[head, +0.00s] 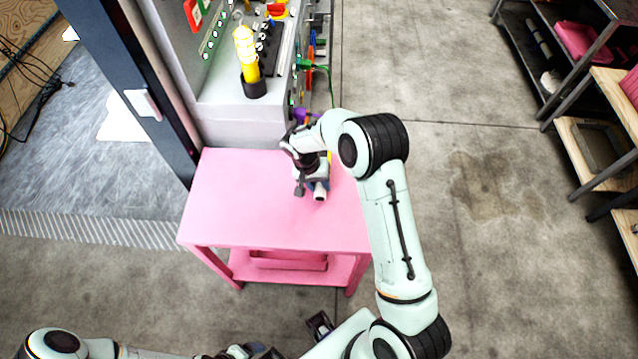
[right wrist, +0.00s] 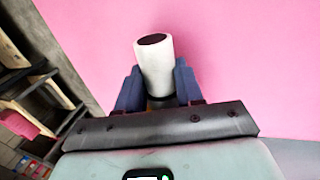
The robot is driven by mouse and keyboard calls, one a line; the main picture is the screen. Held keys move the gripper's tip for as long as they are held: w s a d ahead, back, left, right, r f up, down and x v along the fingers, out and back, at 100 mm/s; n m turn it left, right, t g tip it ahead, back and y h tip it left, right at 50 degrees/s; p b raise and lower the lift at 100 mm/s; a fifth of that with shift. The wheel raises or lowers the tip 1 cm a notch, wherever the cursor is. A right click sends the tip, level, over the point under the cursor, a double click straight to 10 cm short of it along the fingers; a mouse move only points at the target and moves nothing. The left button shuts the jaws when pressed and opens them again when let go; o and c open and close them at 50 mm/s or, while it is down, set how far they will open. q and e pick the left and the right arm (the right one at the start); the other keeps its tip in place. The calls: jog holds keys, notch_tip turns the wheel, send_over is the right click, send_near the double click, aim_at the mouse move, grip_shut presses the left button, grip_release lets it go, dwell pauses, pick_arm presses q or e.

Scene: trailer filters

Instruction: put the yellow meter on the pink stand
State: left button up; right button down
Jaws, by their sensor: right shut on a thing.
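The pink stand (head: 235,205) is a low table with a flat top and a lower shelf, in the middle of the head view. My right gripper (head: 316,184) is over the right part of its top. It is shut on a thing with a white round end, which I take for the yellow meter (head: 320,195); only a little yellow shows. In the right wrist view, the meter's white cylinder with a dark end (right wrist: 155,72) sticks out between the blue fingers of my right gripper (right wrist: 158,90). Whether it touches the stand is unclear. My left gripper (head: 250,351) is partly cut off at the bottom edge.
A grey machine (head: 235,120) with a yellow lamp (head: 246,52) on a black base stands behind the stand. A dark post (head: 130,80) rises at its left. Shelves (head: 590,150) stand at the far right. Concrete floor between is clear.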

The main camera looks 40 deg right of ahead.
jog(key=shift+f, duration=0.15)
jog(key=c, duration=0.7)
grip_release()
jog(key=v, duration=1.2)
jog(key=shift+r+p, duration=0.2)
jog(key=shift+p, duration=0.1)
